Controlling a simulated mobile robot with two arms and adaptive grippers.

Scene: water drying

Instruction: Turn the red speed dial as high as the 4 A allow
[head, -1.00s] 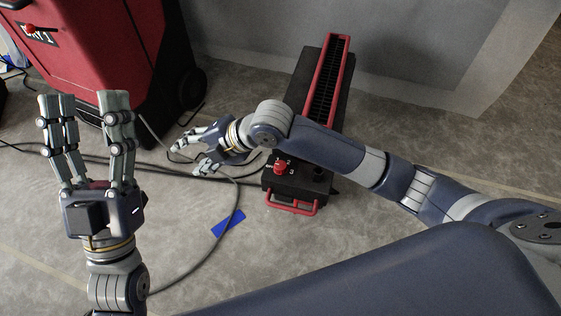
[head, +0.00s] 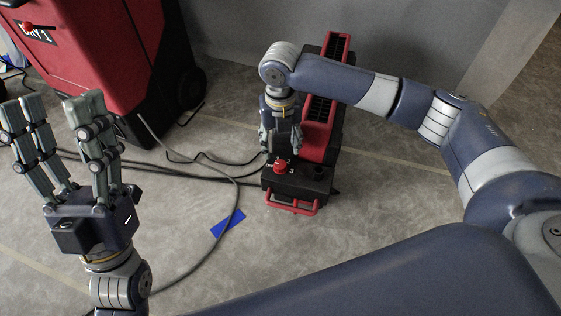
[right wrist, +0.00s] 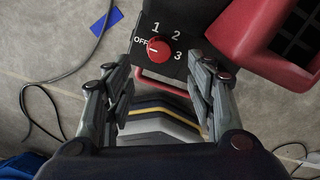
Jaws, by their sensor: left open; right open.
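The red speed dial (head: 280,167) sits on the black front panel of the red and black floor unit (head: 290,184). In the right wrist view the dial (right wrist: 159,49) is ringed by OFF, 1, 2 and 3. Its white mark appears to point left, towards OFF. My right gripper (head: 281,150) is open and empty, just behind the dial in the head view. In the right wrist view its fingers (right wrist: 160,75) are spread on either side, apart from the dial. My left gripper (head: 48,108) is open and empty, fingers up, far left of the unit.
A large red machine (head: 95,50) with a red lever (head: 27,27) stands at the back left. Dark cables (head: 215,170) run over the floor. A blue piece (head: 228,222) lies left of the unit. A red handle (head: 292,207) crosses the unit's front.

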